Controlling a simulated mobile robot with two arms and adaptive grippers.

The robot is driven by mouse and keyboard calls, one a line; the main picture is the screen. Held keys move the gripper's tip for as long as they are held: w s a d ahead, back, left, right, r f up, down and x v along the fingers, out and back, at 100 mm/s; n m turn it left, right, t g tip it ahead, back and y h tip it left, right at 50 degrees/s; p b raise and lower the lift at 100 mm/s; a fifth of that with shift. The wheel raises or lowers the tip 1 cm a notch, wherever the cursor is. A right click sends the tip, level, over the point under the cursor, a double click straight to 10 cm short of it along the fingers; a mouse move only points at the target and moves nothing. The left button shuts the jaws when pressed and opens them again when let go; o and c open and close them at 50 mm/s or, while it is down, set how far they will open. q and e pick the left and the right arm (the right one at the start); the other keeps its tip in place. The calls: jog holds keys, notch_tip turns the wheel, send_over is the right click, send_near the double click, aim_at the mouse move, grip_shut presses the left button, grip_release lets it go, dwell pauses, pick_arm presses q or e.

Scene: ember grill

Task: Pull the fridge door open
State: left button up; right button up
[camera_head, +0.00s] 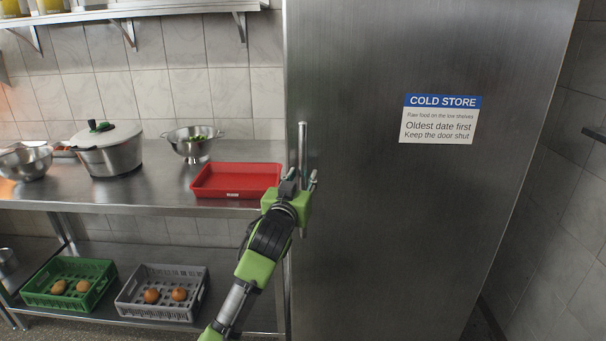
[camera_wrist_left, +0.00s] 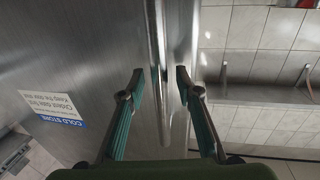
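The fridge door (camera_head: 380,220) is a tall brushed-steel panel with a blue and white COLD STORE sign (camera_head: 439,118); it looks shut. Its handle (camera_head: 302,140) is a vertical steel bar near the door's left edge. My left gripper (camera_head: 301,181) is at the handle, and its wrist hides part of the bar's lower half. In the left wrist view, the handle (camera_wrist_left: 156,50) runs between the two fingers of the left gripper (camera_wrist_left: 160,74). The fingers are apart, with a visible gap on each side of the bar. My right gripper is not in view.
A steel counter (camera_head: 150,190) stands left of the fridge, with a red tray (camera_head: 236,193) close to my left arm. A pot (camera_head: 108,155) and a colander (camera_head: 192,150) stand farther back. Green and grey crates sit on the lower shelf. A tiled wall (camera_head: 560,240) is at the right.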

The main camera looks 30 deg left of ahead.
pick_arm(q)
jog(key=shift+w+a, duration=0.25)
jog(key=shift+w, duration=0.35)
grip_shut()
